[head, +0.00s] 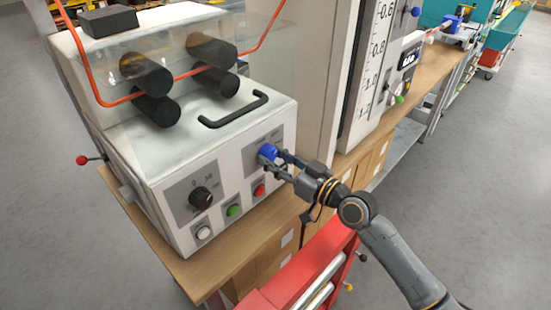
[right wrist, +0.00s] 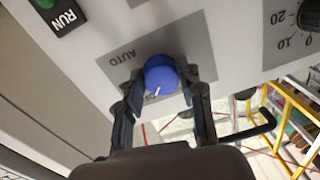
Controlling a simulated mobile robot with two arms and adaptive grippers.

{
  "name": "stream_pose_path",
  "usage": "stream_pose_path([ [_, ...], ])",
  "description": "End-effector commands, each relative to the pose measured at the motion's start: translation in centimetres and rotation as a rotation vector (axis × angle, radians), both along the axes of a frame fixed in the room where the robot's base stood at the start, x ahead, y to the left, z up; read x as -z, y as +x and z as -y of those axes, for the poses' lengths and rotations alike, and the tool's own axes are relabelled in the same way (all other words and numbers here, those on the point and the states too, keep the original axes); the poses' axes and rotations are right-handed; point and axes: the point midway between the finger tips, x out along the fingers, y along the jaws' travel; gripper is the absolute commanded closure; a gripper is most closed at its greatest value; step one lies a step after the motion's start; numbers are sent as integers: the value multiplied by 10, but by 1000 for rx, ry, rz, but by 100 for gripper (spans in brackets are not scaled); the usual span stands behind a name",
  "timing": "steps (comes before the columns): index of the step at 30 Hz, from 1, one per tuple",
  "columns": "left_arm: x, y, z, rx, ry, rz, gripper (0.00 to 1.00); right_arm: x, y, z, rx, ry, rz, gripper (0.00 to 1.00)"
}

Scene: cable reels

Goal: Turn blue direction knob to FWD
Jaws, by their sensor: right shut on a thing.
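The blue knob (head: 267,152) sits on a grey label plate on the front of the white machine (head: 225,165). It also shows in the right wrist view (right wrist: 161,75), between my fingers. My right gripper (head: 273,158) is shut on the knob, one finger on each side. In the upside-down wrist view, a white pointer mark on the knob points toward the lower left. No FWD label is readable. My left gripper is not in view.
A black dial (head: 201,197) is left of the knob. White, green and red buttons (head: 259,190) lie below. A black handle (head: 233,108), rollers and an orange cable are on top. A red cart (head: 305,265) stands close beneath my right arm.

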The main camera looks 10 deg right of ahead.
Motion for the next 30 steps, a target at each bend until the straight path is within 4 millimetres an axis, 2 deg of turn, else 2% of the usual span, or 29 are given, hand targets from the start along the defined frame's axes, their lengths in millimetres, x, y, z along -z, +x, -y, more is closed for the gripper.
stream_pose_path([
  [11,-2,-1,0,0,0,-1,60,0,0,0,0,93,-61,94],
  [30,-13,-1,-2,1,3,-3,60,-1,-1,-2,0,516,-340,94],
])
